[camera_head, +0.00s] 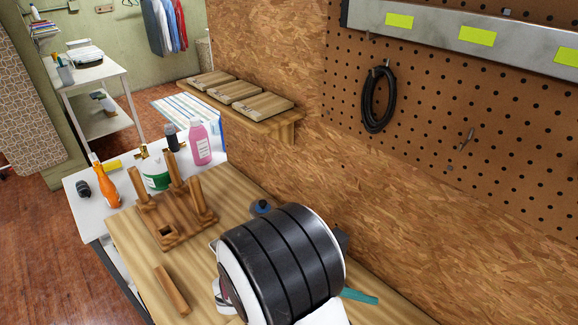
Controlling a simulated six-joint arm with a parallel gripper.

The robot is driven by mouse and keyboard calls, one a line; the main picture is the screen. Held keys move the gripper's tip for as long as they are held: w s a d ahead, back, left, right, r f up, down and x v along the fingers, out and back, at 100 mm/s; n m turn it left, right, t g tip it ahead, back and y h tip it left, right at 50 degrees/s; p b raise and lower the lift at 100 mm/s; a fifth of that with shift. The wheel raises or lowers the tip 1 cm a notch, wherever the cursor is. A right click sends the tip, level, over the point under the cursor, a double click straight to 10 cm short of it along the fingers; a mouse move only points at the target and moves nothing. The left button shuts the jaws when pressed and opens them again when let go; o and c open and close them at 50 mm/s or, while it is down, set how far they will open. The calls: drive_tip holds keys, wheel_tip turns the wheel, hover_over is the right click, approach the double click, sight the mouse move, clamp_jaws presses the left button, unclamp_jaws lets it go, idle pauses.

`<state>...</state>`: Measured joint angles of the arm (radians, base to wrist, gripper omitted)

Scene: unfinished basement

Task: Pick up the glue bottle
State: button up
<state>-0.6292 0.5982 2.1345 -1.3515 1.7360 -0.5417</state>
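An orange bottle (105,187) with a narrow pointed tip stands on the white table at the left; it looks most like the glue bottle, but no label is readable. My gripper cannot be made out. A large black ribbed and white part, apparently my arm, fills the lower middle and hides part of the wooden bench. A small dark bottle or cap with blue on it (262,207) shows just behind that part, partly hidden.
The white table (77,182) also holds a pink bottle (200,143), a white-green tub (155,173), a small dark bottle (171,138) and a black object (83,188). A wooden post stand (176,217) and loose block (172,290) occupy the bench (130,235). A teal piece (360,297) lies right.

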drive_tip(key=w+a+f+n+t+h, duration=0.2)
drive_tip(key=w+a+f+n+t, duration=0.6)
drive_tip(key=n, duration=0.3)
drive_tip(key=w+a+n+t+y, duration=0.3)
drive_tip(key=a+y, duration=0.2)
drive_tip(key=a, duration=0.2)
drive_tip(key=w+a+n+t+y, duration=0.3)
drive_tip(key=a+y, duration=0.2)
drive_tip(key=a, duration=0.2)
drive_tip(key=shift+n, duration=0.3)
drive_tip(key=x, duration=1.5)
drive_tip(key=shift+s+d, duration=0.1)
drive_tip(key=shift+d, duration=0.1)
drive_tip(key=c, duration=1.2)
